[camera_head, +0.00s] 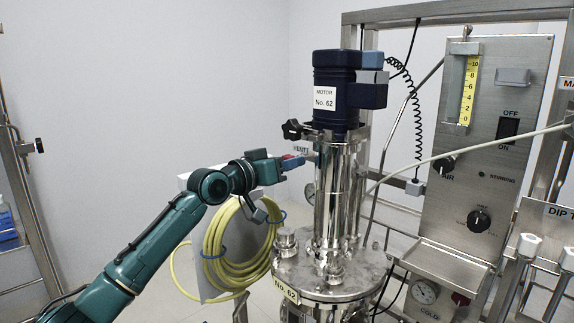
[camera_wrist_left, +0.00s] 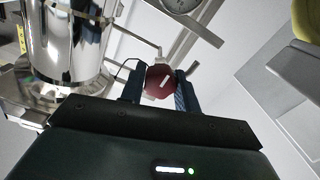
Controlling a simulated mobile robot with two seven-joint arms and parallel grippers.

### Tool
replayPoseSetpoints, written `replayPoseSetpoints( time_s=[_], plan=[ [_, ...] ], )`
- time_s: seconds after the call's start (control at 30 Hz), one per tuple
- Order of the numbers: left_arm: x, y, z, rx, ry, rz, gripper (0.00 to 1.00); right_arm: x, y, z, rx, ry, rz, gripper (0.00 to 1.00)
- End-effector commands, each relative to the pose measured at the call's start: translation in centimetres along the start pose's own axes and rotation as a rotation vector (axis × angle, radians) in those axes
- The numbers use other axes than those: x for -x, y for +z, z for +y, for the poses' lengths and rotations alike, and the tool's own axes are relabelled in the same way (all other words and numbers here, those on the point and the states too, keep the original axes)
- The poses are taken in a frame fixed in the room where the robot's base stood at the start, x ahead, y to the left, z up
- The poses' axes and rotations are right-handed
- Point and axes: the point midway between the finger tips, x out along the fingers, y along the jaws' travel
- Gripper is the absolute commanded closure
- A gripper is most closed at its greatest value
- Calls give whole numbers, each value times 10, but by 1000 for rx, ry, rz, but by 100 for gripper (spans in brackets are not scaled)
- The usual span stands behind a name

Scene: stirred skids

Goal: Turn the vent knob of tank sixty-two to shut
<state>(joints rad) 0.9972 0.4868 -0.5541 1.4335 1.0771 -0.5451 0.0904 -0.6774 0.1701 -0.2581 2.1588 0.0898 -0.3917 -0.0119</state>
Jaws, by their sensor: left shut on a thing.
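The red vent knob (camera_wrist_left: 159,78) sits between the two fingers of my left gripper (camera_wrist_left: 156,90) in the left wrist view, and the gripper is shut on it. A pale mark runs slantwise across the knob's face. In the head view my left gripper (camera_head: 286,163) reaches from the left to the knob, just left of the steel column under the motor. A partly covered VENT label (camera_head: 301,150) shows beside it. The knob's shut and open marks cannot be read. My right gripper is not in view.
A dark blue motor (camera_head: 334,75) labelled No. 62 stands above the column. A yellow hose coil (camera_head: 231,245) hangs close below my left forearm. A steel control panel (camera_head: 484,150) with switch and knobs stands at the right. Open wall lies at the upper left.

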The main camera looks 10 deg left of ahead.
Motion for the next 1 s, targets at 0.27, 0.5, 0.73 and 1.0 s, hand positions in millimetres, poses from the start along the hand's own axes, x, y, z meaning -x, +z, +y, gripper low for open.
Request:
replayPoseSetpoints(
  time_s=[0.27, 0.5, 0.73, 1.0],
  plan=[
    [0, 0, 0, -9, -1, 1, 91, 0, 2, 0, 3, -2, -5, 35],
    [0, -1, 0, -7, -1, 1, 57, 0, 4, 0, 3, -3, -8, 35],
    [0, 0, 0, -5, -1, 1, 47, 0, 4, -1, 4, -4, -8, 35],
    [9, 0, -1, -4, -2, 2, 47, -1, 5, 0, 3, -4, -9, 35]
  ],
)
